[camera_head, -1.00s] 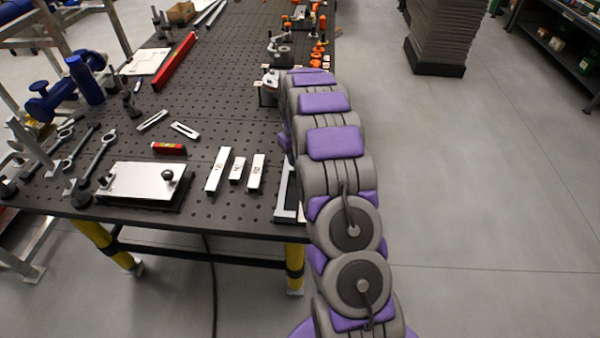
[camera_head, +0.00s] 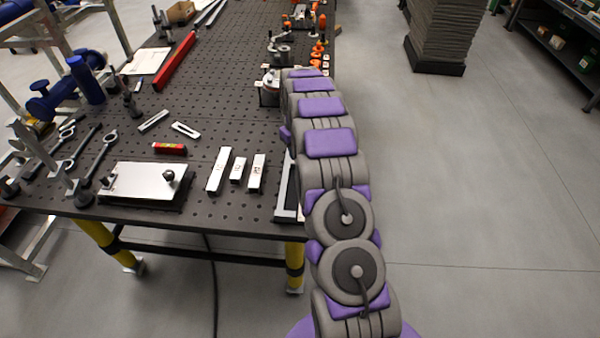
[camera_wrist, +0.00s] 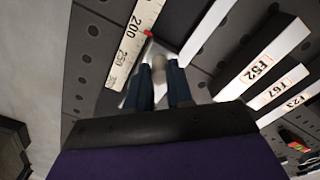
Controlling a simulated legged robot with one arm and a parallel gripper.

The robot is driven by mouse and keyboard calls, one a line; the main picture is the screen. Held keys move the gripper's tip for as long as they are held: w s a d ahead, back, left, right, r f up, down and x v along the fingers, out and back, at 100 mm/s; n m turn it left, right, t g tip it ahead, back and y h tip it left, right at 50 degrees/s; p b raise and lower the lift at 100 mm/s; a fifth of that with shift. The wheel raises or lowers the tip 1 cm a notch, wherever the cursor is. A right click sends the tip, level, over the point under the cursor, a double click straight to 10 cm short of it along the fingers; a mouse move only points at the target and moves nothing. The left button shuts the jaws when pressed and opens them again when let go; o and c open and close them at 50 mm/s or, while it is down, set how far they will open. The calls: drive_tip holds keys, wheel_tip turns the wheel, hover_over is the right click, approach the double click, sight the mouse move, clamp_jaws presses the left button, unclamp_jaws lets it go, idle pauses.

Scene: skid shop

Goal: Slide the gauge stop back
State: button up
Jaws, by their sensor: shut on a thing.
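In the wrist view, the gauge stop (camera_wrist: 151,51) is a pale block with a small red pointer beside a ruler scale (camera_wrist: 130,45) marked 200 and 250. The pointer is near the 200 end of the visible marks. My gripper (camera_wrist: 160,70) has its two dark blue fingers on either side of the stop's grey knob (camera_wrist: 160,63) and is shut on it. In the head view, my arm hides the gripper and the stop. Only part of the gauge's pale base (camera_head: 287,190) shows at the table's right edge.
Labelled white blocks (camera_wrist: 258,65) lie to the right of the gauge in the wrist view. In the head view, the perforated table (camera_head: 225,120) holds a metal plate with a knob (camera_head: 143,181), wrenches and clamps. Open floor (camera_head: 480,200) lies to the right.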

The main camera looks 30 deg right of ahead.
drive_tip(key=shift+w, duration=0.15)
drive_tip(key=shift+w+d+p, duration=0.75)
drive_tip(key=shift+w+d, duration=0.15)
drive_tip(key=shift+w, duration=0.3)
drive_tip(key=shift+w+d+p, duration=0.6)
drive_tip(key=shift+w, duration=0.3)
drive_tip(key=o, duration=0.3)
drive_tip(key=shift+w+d, duration=0.15)
drive_tip(key=shift+w, duration=0.1)
drive_tip(key=o, duration=0.6)
drive_tip(key=shift+s, duration=0.1)
drive_tip(key=shift+o, duration=0.2)
drive_tip(key=shift+o, duration=0.9)
